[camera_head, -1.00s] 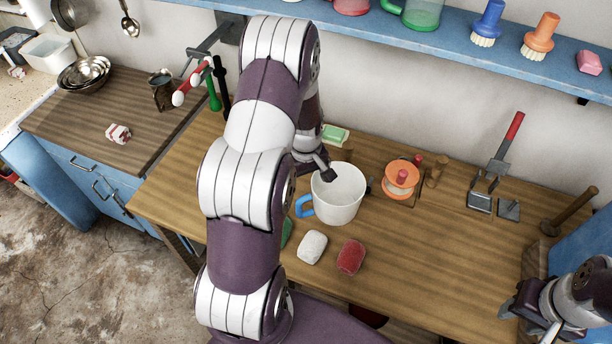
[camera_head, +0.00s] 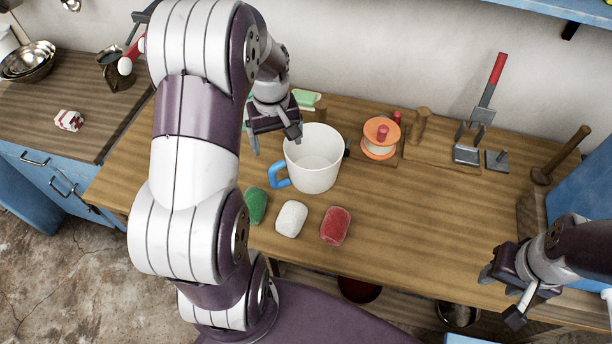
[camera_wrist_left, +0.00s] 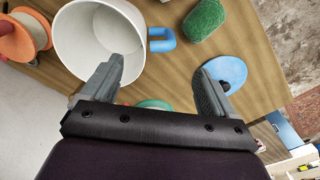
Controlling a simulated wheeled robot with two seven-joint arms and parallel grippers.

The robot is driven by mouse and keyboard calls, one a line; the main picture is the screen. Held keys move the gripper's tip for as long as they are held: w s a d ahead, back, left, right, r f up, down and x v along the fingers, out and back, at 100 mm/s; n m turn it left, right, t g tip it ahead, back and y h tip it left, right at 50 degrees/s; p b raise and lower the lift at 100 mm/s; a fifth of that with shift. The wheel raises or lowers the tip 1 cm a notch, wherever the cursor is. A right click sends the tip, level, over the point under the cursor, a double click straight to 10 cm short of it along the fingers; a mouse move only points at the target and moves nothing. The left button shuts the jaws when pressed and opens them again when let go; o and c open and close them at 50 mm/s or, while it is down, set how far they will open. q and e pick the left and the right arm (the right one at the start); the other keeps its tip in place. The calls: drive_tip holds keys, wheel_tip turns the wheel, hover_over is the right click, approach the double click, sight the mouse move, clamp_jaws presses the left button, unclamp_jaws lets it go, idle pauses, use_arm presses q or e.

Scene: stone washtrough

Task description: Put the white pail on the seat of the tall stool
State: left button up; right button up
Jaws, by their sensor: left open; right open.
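The white pail (camera_head: 313,165) stands upright on the wooden worktop, its blue handle (camera_head: 280,176) towards the left. My left gripper (camera_head: 275,146) is open and empty, just left of and behind the pail. In the left wrist view the pail (camera_wrist_left: 92,40) lies beyond the left finger, and its handle (camera_wrist_left: 162,41) shows ahead of the gap between the open fingers (camera_wrist_left: 159,72). Whether a finger touches the pail, I cannot tell. My right gripper (camera_head: 500,296) is open and empty at the worktop's front right. I cannot make out the tall stool in any view.
Green (camera_head: 256,206), white (camera_head: 291,219) and red (camera_head: 335,226) lumps lie in front of the pail. An orange spool (camera_head: 380,138) stands to its right. A blue disc (camera_wrist_left: 230,71) shows in the left wrist view. The worktop's middle right (camera_head: 430,215) is clear.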

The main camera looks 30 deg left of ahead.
sight(278, 164)
use_arm(q)
drive_tip(key=f, duration=0.3)
drive_tip(key=f+n+p, duration=0.1)
drive_tip(key=f, duration=0.3)
drive_tip(key=f+n+p, duration=0.1)
drive_tip(key=f, duration=0.2)
drive_tip(key=shift+w+a+f, duration=0.1)
drive_tip(key=shift+a+f, duration=0.1)
drive_tip(key=shift+a, duration=0.1)
drive_tip(key=shift+w+f, duration=0.1)
drive_tip(key=shift+f, duration=0.2)
drive_tip(key=shift+r, duration=0.1)
drive_tip(key=c, duration=1.4)
use_arm(e)
drive_tip(key=shift+s+d+r, duration=0.1)
drive_tip(key=shift+s+r, duration=0.1)
drive_tip(key=shift+r, duration=0.45)
drive_tip(key=shift+s+d+r, duration=0.1)
drive_tip(key=shift+s+r, duration=0.05)
drive_tip(key=shift+r, duration=0.45)
